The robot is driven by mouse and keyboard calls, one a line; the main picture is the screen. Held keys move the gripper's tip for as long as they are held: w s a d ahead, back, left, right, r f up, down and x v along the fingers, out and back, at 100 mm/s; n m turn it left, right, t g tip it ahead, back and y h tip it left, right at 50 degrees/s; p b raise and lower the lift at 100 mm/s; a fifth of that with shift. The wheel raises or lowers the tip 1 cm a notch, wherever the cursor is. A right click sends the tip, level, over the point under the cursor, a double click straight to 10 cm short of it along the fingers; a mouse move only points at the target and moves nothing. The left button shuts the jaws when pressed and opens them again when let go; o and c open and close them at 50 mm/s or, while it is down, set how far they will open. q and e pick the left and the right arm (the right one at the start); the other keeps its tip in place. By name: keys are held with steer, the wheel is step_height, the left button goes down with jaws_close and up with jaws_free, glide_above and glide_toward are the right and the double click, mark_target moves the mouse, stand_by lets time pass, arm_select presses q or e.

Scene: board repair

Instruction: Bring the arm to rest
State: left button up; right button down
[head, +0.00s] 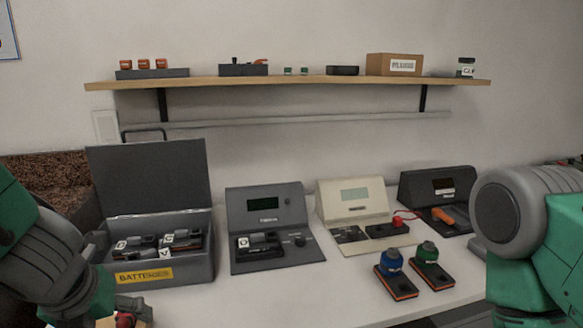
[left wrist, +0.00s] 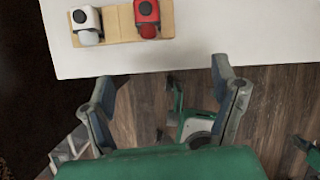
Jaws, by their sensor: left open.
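My left gripper (left wrist: 162,82) is open and empty in the left wrist view. Its two fingers stand wide apart over the floor, just off the edge of the white table (left wrist: 215,45). In the head view my left arm (head: 45,255) hangs low at the left edge; its gripper is hardly visible there. My right arm (head: 535,220) shows at the right edge, and its gripper is out of view.
A wooden board (left wrist: 122,22) with a white item (left wrist: 86,20) and a red item (left wrist: 147,14) lies near the table edge. An open batteries box (head: 190,268), dark tester (head: 265,215), cream device (head: 350,205) and two handheld units (head: 398,285) (head: 432,272) stand on the table.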

arm_select(q)
steer(key=s+d+f+n+g+h, duration=0.25)
steer(key=s+f+n, duration=0.35)
steer(key=f+n, duration=0.3)
steer(key=s+d+f+n+g+h, duration=0.1)
steer(key=s+d+f+n+g, duration=0.15)
steer(key=s+f+n, duration=0.5)
steer(key=s+a+f+n+t+y+p, duration=0.1)
steer(key=s+a+f+n, duration=0.4)
steer(key=f+n, duration=0.5)
steer(key=s+n+y, duration=0.1)
steer(key=n, duration=0.3)
steer(key=shift+f+n+y, duration=0.2)
steer(key=shift+n+y, duration=0.15)
